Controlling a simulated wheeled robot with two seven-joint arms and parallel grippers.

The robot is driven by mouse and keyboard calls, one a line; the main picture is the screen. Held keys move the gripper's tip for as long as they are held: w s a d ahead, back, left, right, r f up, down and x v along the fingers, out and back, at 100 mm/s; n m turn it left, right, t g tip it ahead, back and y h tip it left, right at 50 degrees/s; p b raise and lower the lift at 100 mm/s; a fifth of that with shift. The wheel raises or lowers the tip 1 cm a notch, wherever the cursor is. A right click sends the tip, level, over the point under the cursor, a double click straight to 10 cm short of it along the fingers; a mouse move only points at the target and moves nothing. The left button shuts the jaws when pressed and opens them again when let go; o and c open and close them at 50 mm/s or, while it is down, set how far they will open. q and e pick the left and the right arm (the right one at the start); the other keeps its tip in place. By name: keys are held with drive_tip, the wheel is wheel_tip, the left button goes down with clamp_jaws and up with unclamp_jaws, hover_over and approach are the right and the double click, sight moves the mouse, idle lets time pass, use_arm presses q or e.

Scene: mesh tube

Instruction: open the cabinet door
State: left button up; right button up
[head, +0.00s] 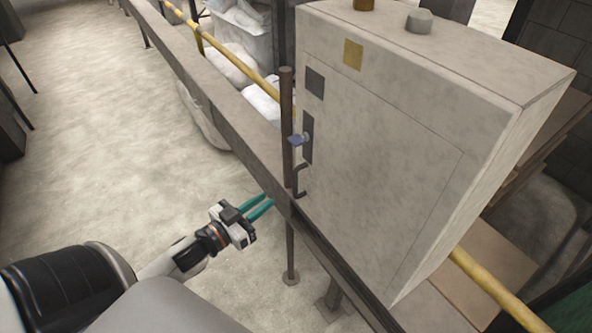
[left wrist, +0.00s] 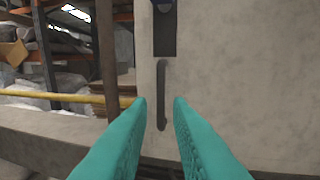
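The cabinet (head: 400,130) is a grey metal box with a closed door (head: 375,160). A dark vertical handle (head: 299,181) sits low on the door's left edge, below a dark lock plate with a blue key or knob (head: 298,140). My left gripper (head: 262,207), with teal fingers, is just left of the handle and apart from it. In the left wrist view the two fingers (left wrist: 159,110) are spread, with the handle (left wrist: 162,95) showing ahead in the gap between them, not gripped. The lock plate (left wrist: 164,28) is above it. My right gripper is not in view.
A grey rail (head: 215,95) runs in front of the cabinet, near my left gripper. A thin brown post (head: 287,120) stands by the door's left edge. A yellow pipe (head: 490,285) passes behind the cabinet. The floor (head: 95,130) at left is clear.

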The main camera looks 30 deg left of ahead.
sight(294, 180)
use_arm(q)
drive_tip(key=w, duration=0.3)
drive_tip(key=w+d, duration=0.1)
drive_tip(key=w, duration=0.3)
drive_tip(key=w+d+p, duration=0.1)
drive_tip(key=w, duration=0.3)
drive_tip(key=shift+w+d, duration=0.2)
drive_tip(key=shift+w, duration=0.05)
clamp_jaws()
